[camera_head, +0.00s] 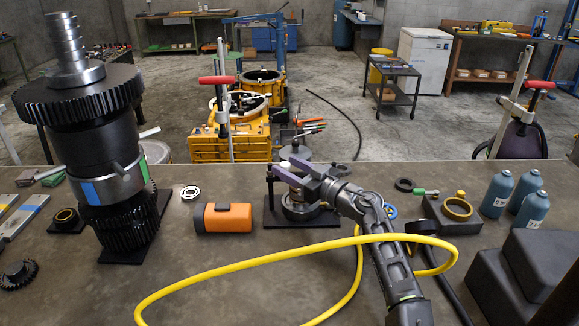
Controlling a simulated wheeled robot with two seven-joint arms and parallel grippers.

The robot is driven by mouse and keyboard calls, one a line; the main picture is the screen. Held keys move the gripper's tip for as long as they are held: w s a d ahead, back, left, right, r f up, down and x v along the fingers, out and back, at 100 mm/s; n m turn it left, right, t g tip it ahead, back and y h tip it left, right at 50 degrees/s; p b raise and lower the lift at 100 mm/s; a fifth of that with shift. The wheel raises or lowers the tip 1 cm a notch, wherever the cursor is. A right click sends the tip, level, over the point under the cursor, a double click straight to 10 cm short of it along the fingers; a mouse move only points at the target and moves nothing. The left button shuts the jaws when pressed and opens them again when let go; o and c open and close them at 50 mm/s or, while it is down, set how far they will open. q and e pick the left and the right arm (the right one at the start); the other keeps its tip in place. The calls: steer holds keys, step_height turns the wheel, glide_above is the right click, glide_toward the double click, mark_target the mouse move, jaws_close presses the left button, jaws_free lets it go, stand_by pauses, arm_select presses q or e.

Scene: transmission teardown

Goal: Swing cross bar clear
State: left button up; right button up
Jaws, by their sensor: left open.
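My left gripper (303,178) is over a small press-like fixture on the bench, its fingers apart. The fixture has a black base plate (276,220), a dark upright post (269,190) at its left and a round grey metal part (300,212) under the gripper. Purplish-grey pieces show at the top around the fingers. I cannot tell the cross bar clearly from the fingers there, nor whether the gripper touches it. My forearm hides the fixture's right side. My right gripper is not in view.
A yellow hose (245,263) loops over the bench front and by my forearm. A tall gear shaft (105,150) stands left, with an orange-black block (222,218) between. At right are a bearing block (455,212), blue bottles (530,209) and dark stepped blocks (510,275).

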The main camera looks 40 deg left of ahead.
arm_select(q)
steer(key=shift+c, duration=0.4)
jaws_close()
stand_by(0.9)
